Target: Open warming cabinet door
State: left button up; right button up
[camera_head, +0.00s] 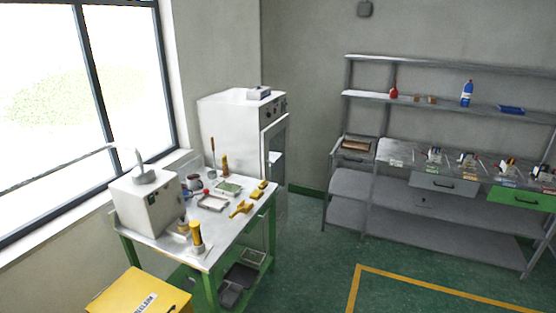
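The warming cabinet appears to be the tall white cabinet (228,125) in the corner beyond the workbench. Its front faces right, with a dark control panel (273,107) at the top. Below the panel is a white-framed door (265,143) with a window-like opening, through which something pale shows. I cannot tell whether the door is closed or slightly ajar. The lower part of the cabinet is partly hidden behind the bench. Neither of my grippers is in view.
A green-legged workbench (226,229) with a grey machine (147,203), bottles and small tools stands before the cabinet. A yellow box (138,293) is at the lower left. Metal shelving (350,184) lines the back wall. Green floor (316,250) is clear between bench and shelving.

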aim_at(283, 123)
jog(key=i+l+z, duration=0.3)
jog(key=i, duration=0.45)
jog(key=i+z, duration=0.35)
jog(key=i, duration=0.35)
